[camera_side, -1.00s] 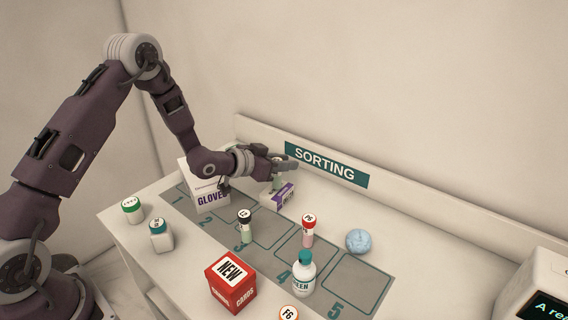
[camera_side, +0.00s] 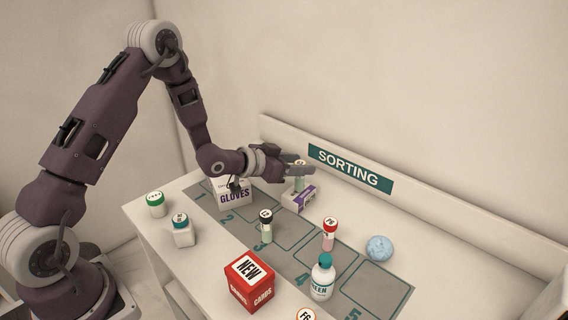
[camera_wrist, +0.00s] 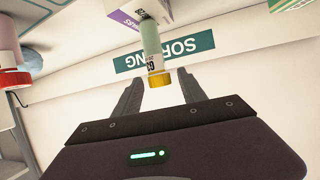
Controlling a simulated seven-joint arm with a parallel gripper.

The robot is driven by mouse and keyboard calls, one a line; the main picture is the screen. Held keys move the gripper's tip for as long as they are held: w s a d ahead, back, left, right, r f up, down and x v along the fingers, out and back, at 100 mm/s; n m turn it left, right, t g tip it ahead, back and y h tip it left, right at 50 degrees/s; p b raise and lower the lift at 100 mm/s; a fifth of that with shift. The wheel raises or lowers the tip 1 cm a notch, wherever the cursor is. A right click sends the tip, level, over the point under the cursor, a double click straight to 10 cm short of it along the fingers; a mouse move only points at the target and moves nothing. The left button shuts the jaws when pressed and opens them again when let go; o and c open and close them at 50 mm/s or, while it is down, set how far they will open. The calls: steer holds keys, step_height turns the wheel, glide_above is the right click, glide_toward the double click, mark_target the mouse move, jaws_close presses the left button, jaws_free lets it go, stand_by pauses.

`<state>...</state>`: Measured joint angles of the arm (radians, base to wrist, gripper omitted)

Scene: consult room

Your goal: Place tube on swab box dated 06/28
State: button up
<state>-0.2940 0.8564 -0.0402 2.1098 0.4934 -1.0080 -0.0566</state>
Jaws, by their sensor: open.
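A tube with pale green contents and a yellow cap (camera_wrist: 151,48) stands upright on the white and purple swab box (camera_side: 299,200). The tube also shows in the side view (camera_side: 300,183), partly behind my fingers. The box shows at the top of the wrist view (camera_wrist: 122,14), where I cannot read its date. My gripper (camera_wrist: 158,76) is open, with its fingers apart on either side of the yellow cap. I see no clear contact between fingers and tube. In the side view my gripper (camera_side: 308,169) is at the height of the cap.
The GLOVES box (camera_side: 234,194) stands left of the swab box. A black-capped tube (camera_side: 266,228), a red-capped tube (camera_side: 329,236), a teal-capped bottle (camera_side: 322,279) and a red cards box (camera_side: 249,284) stand in front. A blue ball (camera_side: 379,248) lies right. The SORTING sign (camera_side: 350,168) is behind.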

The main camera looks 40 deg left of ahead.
steer(key=s+r+n+g+y, duration=0.1)
steer(key=s+r+g+y, duration=0.1)
steer(key=s+r, duration=0.7)
steer(key=s+r+g+y, duration=0.2)
steer(key=s+r, duration=0.4)
steer(key=s, duration=0.5)
steer(key=s+d+g, duration=0.1)
steer(key=s+d, duration=0.1)
steer(key=s, duration=0.7)
steer(key=s+d+r+n+g+h, duration=0.1)
steer(key=s+d+g, duration=0.1)
steer(key=s, duration=0.7)
steer(key=shift+s+d+r+g, duration=0.3)
steer(key=shift+s+d, duration=0.1)
